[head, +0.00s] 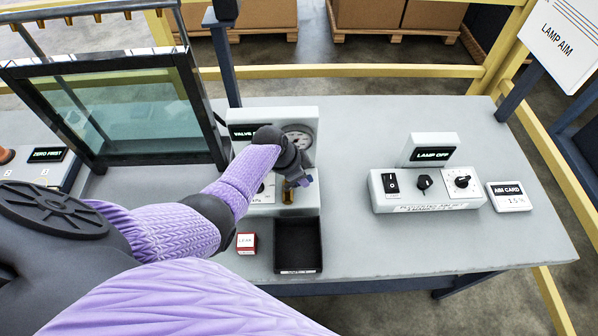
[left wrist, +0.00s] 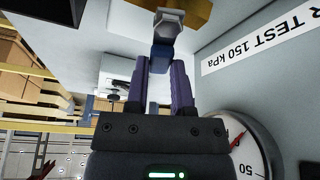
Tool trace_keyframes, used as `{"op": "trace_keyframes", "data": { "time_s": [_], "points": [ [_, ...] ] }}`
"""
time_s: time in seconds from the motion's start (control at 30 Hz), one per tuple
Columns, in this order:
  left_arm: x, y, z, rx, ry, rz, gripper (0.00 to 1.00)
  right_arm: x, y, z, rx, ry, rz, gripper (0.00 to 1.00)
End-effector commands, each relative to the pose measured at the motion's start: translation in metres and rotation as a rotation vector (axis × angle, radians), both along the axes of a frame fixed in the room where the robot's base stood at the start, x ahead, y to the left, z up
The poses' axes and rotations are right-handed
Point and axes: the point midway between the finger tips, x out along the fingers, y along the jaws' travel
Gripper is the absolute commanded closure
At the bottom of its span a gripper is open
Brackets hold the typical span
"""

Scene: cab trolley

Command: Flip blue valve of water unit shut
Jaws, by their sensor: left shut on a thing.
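The water unit (head: 306,116) is a white upright panel with a round gauge (head: 297,137) and a partly covered display at its top left. My left gripper (head: 296,179) reaches across its front and hides much of it. In the left wrist view, the purple fingers (left wrist: 162,82) are shut on the blue valve (left wrist: 161,58), which shows between their tips. A grey end piece and a brass fitting (left wrist: 190,14) lie just beyond it. The gauge face (left wrist: 240,150) is beside the gripper, with a red needle. My right gripper is not in view.
A black tray (head: 298,268) and a small red-and-white block (head: 246,243) sit in front of the unit. A glass-panelled frame (head: 130,108) stands to the left. The lamp unit (head: 425,202) and ABI card (head: 509,197) are right, with bare table between.

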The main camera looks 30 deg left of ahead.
Motion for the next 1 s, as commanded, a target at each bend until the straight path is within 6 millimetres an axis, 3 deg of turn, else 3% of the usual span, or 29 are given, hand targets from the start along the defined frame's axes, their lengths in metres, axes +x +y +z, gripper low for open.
{"op": "trace_keyframes", "data": {
  "time_s": [0.5,1.0],
  "points": [
    [-0.0081,-0.0071,-0.0009,0.001,0.002,-0.302,1.00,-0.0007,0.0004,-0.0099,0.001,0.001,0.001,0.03],
    [-0.0095,-0.0083,-0.0001,0.001,0.001,-0.353,1.00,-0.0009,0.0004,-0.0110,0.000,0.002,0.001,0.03]
  ]
}}
